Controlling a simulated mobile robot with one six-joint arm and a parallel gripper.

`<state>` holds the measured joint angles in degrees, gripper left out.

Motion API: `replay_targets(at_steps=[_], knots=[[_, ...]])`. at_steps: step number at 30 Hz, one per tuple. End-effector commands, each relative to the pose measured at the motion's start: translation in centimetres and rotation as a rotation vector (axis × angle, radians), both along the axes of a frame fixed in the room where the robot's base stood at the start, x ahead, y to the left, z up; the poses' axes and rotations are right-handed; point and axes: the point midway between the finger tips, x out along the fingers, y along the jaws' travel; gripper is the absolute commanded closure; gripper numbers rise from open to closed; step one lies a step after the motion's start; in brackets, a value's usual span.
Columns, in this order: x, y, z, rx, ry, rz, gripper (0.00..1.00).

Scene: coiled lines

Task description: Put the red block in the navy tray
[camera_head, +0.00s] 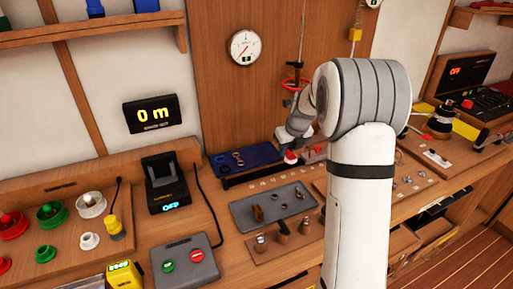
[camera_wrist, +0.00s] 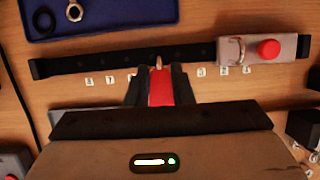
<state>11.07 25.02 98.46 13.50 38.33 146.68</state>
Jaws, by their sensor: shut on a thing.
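The red block (camera_wrist: 161,90) is between the fingers of my gripper (camera_wrist: 160,72), which is shut on it. In the head view only a small red part of the block (camera_head: 291,157) shows below my gripper (camera_head: 290,153), in front of the back wall. The navy tray (camera_head: 262,153) lies on the bench just left of my gripper, with ring-shaped parts in it. In the wrist view the navy tray (camera_wrist: 112,14) is at the top left, apart from the block. The tray's far part is cut off there.
A dark rail (camera_wrist: 110,62) with a pale slider and red knob (camera_wrist: 268,49) runs between my gripper and the tray in the wrist view. A grey tray (camera_head: 245,212) with small parts lies nearer. A black stand (camera_head: 166,182) is left. A line with a red ring (camera_head: 294,84) hangs behind.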

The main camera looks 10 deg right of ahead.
Motion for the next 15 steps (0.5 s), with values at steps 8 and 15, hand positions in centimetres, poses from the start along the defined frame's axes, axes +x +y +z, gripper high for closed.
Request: replay_targets(at_steps=[8,15], knots=[[7.2,1.8,0.2,-0.001,0.000,0.003,1.00],[11.1,2.7,0.0,-0.001,0.000,0.002,1.00]])
